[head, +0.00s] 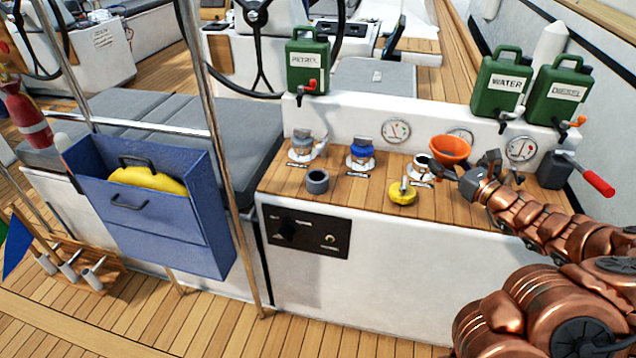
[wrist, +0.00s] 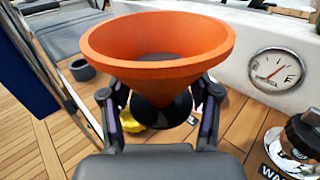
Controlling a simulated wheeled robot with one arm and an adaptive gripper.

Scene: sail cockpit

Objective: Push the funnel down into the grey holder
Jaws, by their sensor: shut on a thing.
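My gripper (head: 452,172) is shut on an orange funnel (head: 450,149), above the right part of the wooden counter. In the wrist view the funnel (wrist: 158,62) is upright, with its wide mouth up and its dark lower part between the two fingers (wrist: 160,104). Its spout tip is hidden. The grey holder (head: 317,181) is a short, open, dark grey cup at the counter's front left. It is apart from the funnel and looks empty. In the wrist view the holder (wrist: 82,70) is to the left, beyond the funnel.
The counter has a grey-capped filler (head: 302,146), a blue-capped filler (head: 361,154) and an uncapped-looking filler (head: 421,165) beside the funnel. A yellow cap (head: 402,193) lies in front. Green petrol (head: 307,68), water (head: 499,82) and diesel (head: 557,94) cans stand on the ledge behind.

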